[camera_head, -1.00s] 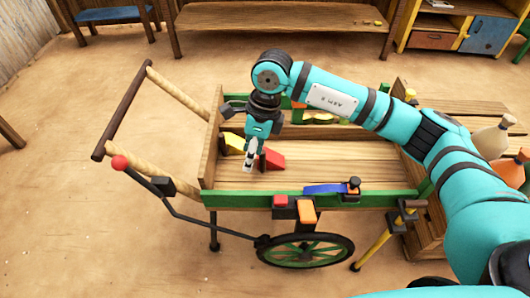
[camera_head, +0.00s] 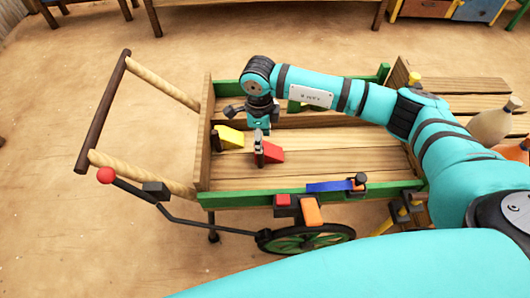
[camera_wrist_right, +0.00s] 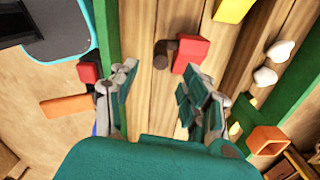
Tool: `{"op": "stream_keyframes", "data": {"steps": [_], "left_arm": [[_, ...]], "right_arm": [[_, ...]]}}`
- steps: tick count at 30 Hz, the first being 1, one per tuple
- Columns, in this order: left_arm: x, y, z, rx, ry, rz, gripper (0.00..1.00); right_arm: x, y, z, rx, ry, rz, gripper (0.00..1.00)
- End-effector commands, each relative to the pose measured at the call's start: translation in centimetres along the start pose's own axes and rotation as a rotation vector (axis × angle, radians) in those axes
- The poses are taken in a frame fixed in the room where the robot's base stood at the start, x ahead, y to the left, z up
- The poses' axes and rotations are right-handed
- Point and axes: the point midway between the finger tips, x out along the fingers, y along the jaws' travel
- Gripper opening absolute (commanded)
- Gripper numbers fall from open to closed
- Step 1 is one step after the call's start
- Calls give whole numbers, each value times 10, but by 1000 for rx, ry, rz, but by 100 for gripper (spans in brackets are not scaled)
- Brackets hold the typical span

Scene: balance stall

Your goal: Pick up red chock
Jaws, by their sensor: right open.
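The red chock (camera_head: 272,152) lies on the plank bed of the cart (camera_head: 345,160), near its left end. My right gripper (camera_head: 259,150) hangs over the bed at the chock's left side in the head view and hides part of it. In the right wrist view, the red chock (camera_wrist_right: 190,54) with its short dark peg (camera_wrist_right: 164,53) lies beyond the fingertips. The fingers of my right gripper (camera_wrist_right: 158,92) are spread apart with nothing between them. My left gripper is not in view.
A yellow chock (camera_head: 230,137) lies left of the gripper. A blue piece (camera_head: 330,187) and an orange block (camera_head: 311,211) sit along the cart's green near rail (camera_head: 240,201). The bed right of the red chock is clear.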

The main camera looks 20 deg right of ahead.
Motion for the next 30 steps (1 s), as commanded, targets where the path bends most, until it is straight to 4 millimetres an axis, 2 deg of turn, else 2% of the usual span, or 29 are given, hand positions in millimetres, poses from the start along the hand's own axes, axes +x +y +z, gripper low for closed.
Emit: {"op": "stream_keyframes", "data": {"steps": [3, 7, 11, 16, 25, 30], "left_arm": [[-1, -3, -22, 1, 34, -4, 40], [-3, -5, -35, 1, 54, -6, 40], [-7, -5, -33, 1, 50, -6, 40], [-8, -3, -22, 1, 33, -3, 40], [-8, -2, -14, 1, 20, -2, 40], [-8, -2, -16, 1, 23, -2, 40]], "right_arm": [[11, 0, 0, 0, 0, 1, 48], [18, 0, 0, 1, 0, 1, 48], [36, 1, 0, 1, 1, 4, 48], [60, 0, -1, 1, 0, 2, 48], [66, -1, 0, 0, -1, 0, 48], [66, -1, -1, 0, -1, 0, 27]]}}
